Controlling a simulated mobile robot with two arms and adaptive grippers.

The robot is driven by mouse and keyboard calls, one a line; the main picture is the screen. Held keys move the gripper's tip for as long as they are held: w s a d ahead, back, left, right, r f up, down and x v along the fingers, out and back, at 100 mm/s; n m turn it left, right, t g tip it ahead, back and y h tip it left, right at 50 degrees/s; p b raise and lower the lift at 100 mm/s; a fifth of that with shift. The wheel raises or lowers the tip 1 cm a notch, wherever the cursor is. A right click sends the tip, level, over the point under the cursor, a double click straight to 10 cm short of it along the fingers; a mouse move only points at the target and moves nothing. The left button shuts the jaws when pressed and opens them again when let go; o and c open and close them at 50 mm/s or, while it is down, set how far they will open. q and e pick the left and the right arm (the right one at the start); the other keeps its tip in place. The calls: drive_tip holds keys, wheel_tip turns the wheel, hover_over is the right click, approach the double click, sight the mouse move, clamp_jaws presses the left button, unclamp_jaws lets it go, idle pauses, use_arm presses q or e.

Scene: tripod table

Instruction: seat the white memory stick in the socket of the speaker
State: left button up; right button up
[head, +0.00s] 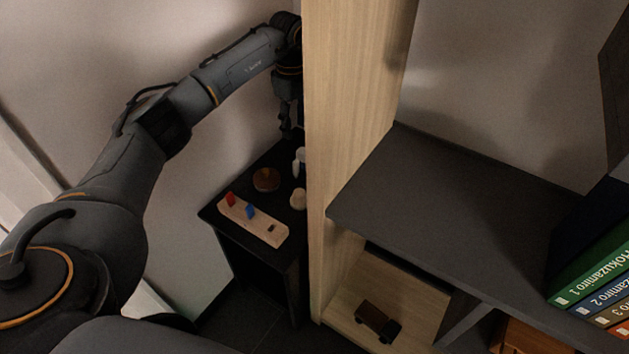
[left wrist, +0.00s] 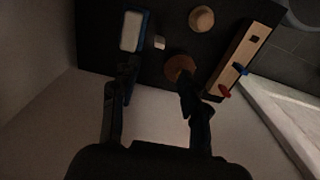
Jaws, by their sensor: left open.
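My left gripper (head: 291,128) reaches over the small black table, partly behind the wooden panel. In the left wrist view my left gripper (left wrist: 157,76) is open, with nothing between its fingers. A small whitish block (left wrist: 159,42), which looks like the white memory stick, stands on the table beyond the fingertips. A blue-and-white object (left wrist: 132,30) is left of it, past the left finger. A pale wooden strip (head: 270,233) holds a red stick (head: 231,199) and a blue stick (head: 250,211) and has a dark opening. I cannot tell which object is the speaker.
A round brown object (head: 266,179) and a cream round piece (head: 298,199) stand on the black table (head: 262,262). The tall wooden panel (head: 349,120) blocks the table's right side. A dark shelf (head: 450,195) with books (head: 600,275) is at right; a toy truck (head: 378,320) is below.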

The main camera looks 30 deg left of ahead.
sight(296, 161)
use_arm(q)
wheel_tip(296, 161, down, 9)
drive_tip(key=shift+w+a+f+b, duration=0.1)
drive_tip(key=shift+a+b, duration=0.05)
drive_tip(key=shift+b, duration=0.65)
wheel_tip(296, 161, down, 4)
drive_tip(key=shift+b, duration=0.6)
drive_tip(key=shift+f, duration=0.35)
clamp_jaws()
use_arm(e)
drive_tip(key=w+a+t, duration=0.2)
drive_tip(key=w+t, duration=0.1)
drive_tip(key=w, duration=0.3)
drive_tip(key=shift+y, duration=0.4)
drive_tip(key=shift+r, duration=0.1)
use_arm(q)
drive_tip(key=shift+r, duration=0.15)
